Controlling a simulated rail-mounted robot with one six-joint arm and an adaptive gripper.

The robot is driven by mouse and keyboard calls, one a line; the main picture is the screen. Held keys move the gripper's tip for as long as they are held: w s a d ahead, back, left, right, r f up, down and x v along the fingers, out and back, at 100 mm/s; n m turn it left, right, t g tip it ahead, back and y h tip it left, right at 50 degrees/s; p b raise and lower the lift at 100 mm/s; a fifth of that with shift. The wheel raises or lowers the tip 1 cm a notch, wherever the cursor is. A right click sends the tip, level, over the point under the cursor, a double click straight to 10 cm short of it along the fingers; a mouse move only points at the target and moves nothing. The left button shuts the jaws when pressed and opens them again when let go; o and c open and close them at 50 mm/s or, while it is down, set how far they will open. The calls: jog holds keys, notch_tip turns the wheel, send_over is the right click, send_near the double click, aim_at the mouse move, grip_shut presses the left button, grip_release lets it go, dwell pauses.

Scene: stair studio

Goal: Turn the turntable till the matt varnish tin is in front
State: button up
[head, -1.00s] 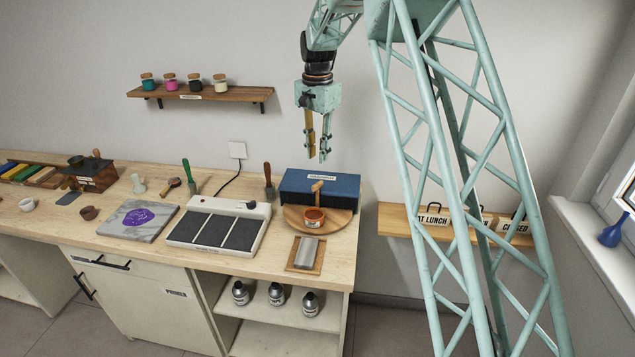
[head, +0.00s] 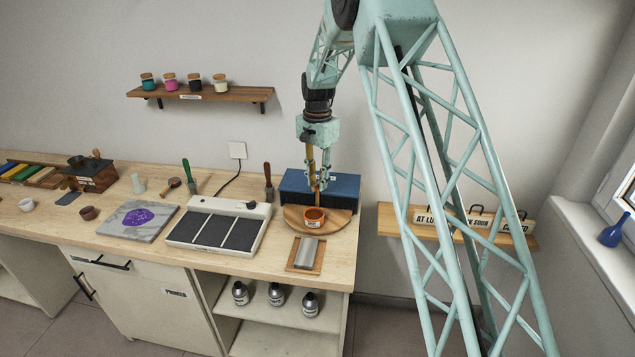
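The turntable (head: 340,221) is a round wooden disc near the right end of the bench. An orange-rimmed tin (head: 313,222) with a pale label stands at its front; the label is too small to read, so I cannot tell whether it is the matt varnish tin. A small wooden peg stood behind this tin earlier; my gripper now largely covers it. My gripper (head: 318,186) points straight down with its fingertips at the peg, behind the tin. Its fingers look apart; whether they touch the peg is not clear. No other tin on the disc can be made out.
A blue box (head: 345,187) stands right behind the turntable, close to my gripper. A wooden plate with a grey block (head: 306,251) lies in front. A white device with dark panels (head: 219,229) and a brush (head: 268,183) stand to the left.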

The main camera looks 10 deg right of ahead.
jog(key=shift+f, duration=0.2)
grip_shut()
